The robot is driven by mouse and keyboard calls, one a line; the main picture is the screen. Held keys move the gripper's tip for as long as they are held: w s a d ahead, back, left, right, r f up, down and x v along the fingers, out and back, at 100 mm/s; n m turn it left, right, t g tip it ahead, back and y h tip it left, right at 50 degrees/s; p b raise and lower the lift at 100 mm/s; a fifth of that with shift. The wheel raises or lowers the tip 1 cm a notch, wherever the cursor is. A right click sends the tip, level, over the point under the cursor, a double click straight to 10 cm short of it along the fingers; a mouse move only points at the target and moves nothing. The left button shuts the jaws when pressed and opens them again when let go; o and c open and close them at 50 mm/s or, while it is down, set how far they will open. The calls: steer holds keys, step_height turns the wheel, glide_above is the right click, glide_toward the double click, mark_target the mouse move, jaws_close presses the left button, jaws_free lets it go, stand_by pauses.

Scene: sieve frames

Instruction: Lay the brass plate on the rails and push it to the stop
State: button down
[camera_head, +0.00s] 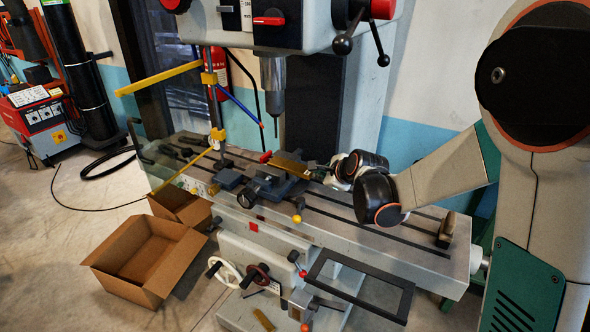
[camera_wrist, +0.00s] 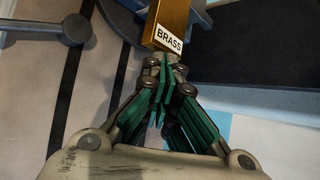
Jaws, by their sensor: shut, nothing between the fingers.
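The brass plate (camera_head: 290,164) lies flat on the grey and blue vise-like fixture (camera_head: 270,183) on the machine table, in the head view. In the wrist view the plate (camera_wrist: 172,16) carries a white "BRASS" label at its near end. My gripper (camera_wrist: 166,62) is shut and empty, its fingertips at or very near that labelled end. In the head view my gripper (camera_head: 319,170) comes in from the right of the plate. Whether the fingertips touch the plate is unclear. The far end of the plate is cut off in the wrist view, and the stop cannot be made out.
The drill spindle (camera_head: 273,88) hangs above the fixture. A yellow-jointed post (camera_head: 216,95) stands behind left. A black frame (camera_head: 319,265) sits in front, lower down. An open cardboard box (camera_head: 108,262) stands on the floor left.

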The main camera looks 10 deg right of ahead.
steer(key=shift+w+a, duration=0.9)
steer(key=shift+a, duration=0.3)
steer(key=shift+s+d, duration=0.1)
stand_by(0.5)
steer(key=shift+s+d, duration=0.8)
steer(key=shift+d, duration=0.3)
steer(key=v, duration=1.2)
steer(key=s+n+g+h, duration=0.2)
steer(key=s+n+g, duration=0.1)
steer(key=s+n, duration=1.9)
steer(key=shift+s+f+h, duration=0.25)
steer(key=shift+s+h, duration=0.05)
steer(key=shift+s, duration=1.9)
steer(key=c, duration=2.4)
jaws_free()
